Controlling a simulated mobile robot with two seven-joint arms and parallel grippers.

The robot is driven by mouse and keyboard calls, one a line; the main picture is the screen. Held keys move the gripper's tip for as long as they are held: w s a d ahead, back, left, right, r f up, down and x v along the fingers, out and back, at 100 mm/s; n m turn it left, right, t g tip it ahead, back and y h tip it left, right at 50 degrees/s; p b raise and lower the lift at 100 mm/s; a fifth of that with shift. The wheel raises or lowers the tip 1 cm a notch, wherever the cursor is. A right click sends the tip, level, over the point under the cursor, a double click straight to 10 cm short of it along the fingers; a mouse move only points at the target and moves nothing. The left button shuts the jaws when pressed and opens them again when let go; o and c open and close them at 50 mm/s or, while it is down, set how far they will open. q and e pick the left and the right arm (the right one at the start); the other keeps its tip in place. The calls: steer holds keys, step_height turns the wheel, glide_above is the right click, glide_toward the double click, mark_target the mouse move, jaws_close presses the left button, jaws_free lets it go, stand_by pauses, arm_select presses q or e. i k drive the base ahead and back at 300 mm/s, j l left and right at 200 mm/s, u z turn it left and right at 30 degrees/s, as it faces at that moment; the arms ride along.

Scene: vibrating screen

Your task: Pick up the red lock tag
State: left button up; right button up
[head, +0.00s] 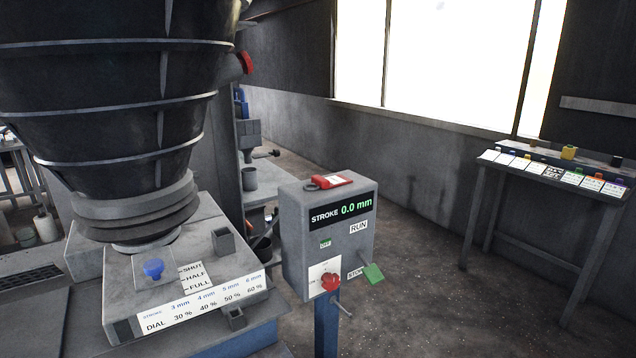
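A red tag (333,181) with a small pale label lies flat on top of the grey control box (294,240). A dark ring-like part (312,187) is at its left end; I cannot tell if it belongs to the tag. Neither of my grippers is in view.
The box stands on a blue post (326,328). A large dark ribbed hopper (105,100) and a machine deck with a blue knob (153,268) fill the left. A table (484,190) with several coloured cards stands at the right. Floor between box and table is clear.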

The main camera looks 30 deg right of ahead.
mark_target(317, 180)
steer(key=u, duration=0.75)
steer(key=l+u, duration=0.35)
steer(key=k+l+u, duration=0.2)
steer(key=l+u, duration=0.2)
steer(key=k+l+u, duration=0.15)
steer(key=l+u, duration=0.2)
steer(key=k+l+u, duration=0.2)
steer(key=l+u, duration=0.15)
